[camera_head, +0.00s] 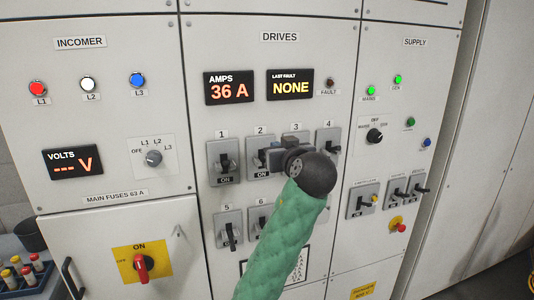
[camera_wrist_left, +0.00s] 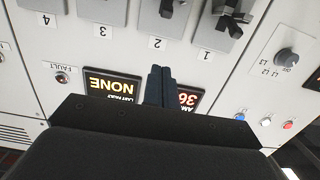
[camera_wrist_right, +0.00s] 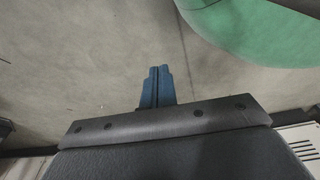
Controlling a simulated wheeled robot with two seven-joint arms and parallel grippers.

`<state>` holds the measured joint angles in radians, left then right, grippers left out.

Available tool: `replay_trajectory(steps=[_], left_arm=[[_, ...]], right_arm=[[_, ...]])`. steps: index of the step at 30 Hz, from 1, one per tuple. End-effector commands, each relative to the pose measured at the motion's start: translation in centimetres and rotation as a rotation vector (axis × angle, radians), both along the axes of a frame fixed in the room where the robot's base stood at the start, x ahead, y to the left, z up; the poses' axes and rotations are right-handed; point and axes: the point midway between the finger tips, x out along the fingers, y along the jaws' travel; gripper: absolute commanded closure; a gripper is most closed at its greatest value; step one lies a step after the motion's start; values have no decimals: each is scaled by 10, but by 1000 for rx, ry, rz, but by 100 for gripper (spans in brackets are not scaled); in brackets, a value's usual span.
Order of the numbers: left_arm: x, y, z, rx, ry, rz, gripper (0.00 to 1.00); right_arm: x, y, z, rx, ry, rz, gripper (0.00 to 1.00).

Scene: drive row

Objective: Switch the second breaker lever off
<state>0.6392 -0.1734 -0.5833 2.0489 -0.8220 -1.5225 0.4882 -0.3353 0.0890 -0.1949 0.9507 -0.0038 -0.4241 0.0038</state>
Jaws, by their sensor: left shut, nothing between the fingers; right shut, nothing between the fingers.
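The second breaker (camera_head: 257,142) is a grey plate on the DRIVES panel, under label 2, with an ON tag visible at its foot. My left gripper (camera_head: 269,157) is shut and empty, in front of the second and third breakers. In the left wrist view its blue fingertips (camera_wrist_left: 160,69) overlap the panel near label 2; contact cannot be told. My right gripper (camera_wrist_right: 157,70) is shut and empty over bare floor.
Breaker 1 (camera_head: 223,163) stands close on the left, breaker 4 (camera_head: 328,141) on the right. Breakers 5 (camera_head: 229,230) and 6 (camera_head: 252,222) are below. The AMPS display (camera_head: 229,88) above reads 36 A. A red rotary handle (camera_head: 141,265) is at lower left.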

Motion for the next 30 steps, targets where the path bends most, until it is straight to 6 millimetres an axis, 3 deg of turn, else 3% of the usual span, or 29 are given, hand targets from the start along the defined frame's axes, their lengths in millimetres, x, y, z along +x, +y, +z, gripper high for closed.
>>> replay_trajectory(steps=[11, 30], left_arm=[[9, 3, 1, 3, 1, 1, 100], [85, 28, -4, 5, 2, 0, 100]], right_arm=[[-11, -3, 1, -2, 11, 0, 100], [-120, -24, -2, -14, 83, 1, 100]])
